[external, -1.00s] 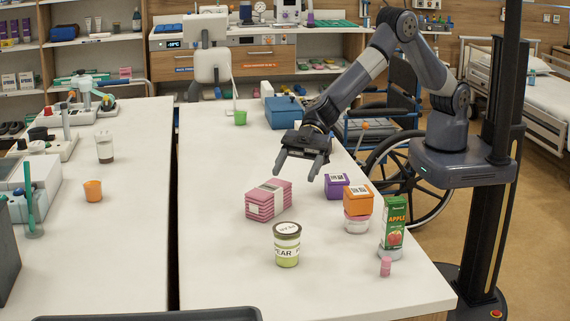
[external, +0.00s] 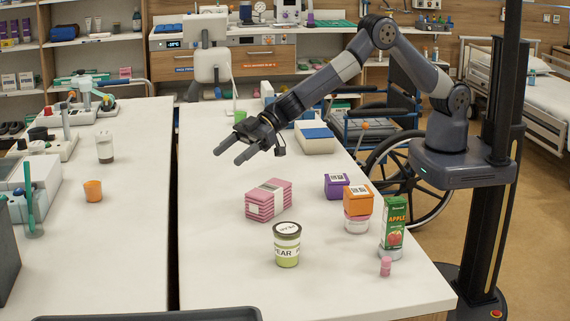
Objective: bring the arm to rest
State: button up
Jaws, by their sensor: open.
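My gripper (external: 228,156) is open and empty. It is held above the right-hand white table (external: 215,240), with its fingers pointing left and slightly toward the camera. My arm reaches across from the right at a raised height. The nearest item below and in front of the gripper is a pink striped box (external: 268,200), which stands apart from the fingers. The gripper touches nothing that I can see.
A jar labelled pear (external: 287,245), a purple box (external: 337,186), an orange box (external: 357,200) on a tub, an apple carton (external: 394,222) and a white box with a blue top (external: 316,138) stand on the table. Its left part is clear.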

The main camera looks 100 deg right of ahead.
jog(key=w+d+f+m+t+h, duration=0.1)
jog(key=w+d+m+h, duration=0.15)
jog(key=d, duration=0.55)
jog(key=w+d+m+t+h, duration=0.15)
jog(key=w+d, duration=0.25)
jog(key=d, duration=0.4)
jog(key=shift+m+g, duration=0.3)
jog(key=shift+g, duration=0.15)
jog(key=shift+w+f+b, duration=0.1)
jog(key=shift+f+b, duration=2.1)
jog(key=shift+f, duration=0.5)
